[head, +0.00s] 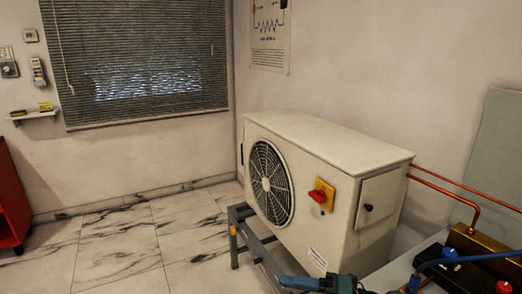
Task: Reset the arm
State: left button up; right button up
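Neither of my grippers shows in the head view, and no part of my arms can be made out for sure. A teal and dark object (302,283) is cut off by the bottom edge, and I cannot tell what it is. A brass manifold (485,245) with blue and red knobs and a blue hose (480,258) sits at the lower right, partly cut off.
A white outdoor unit (330,150) with a fan grille and a red switch (318,196) stands on a grey metal frame (243,236). Copper pipes (450,184) run from its right. A red cabinet (10,205) stands far left. Tiled floor (120,250) between is clear.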

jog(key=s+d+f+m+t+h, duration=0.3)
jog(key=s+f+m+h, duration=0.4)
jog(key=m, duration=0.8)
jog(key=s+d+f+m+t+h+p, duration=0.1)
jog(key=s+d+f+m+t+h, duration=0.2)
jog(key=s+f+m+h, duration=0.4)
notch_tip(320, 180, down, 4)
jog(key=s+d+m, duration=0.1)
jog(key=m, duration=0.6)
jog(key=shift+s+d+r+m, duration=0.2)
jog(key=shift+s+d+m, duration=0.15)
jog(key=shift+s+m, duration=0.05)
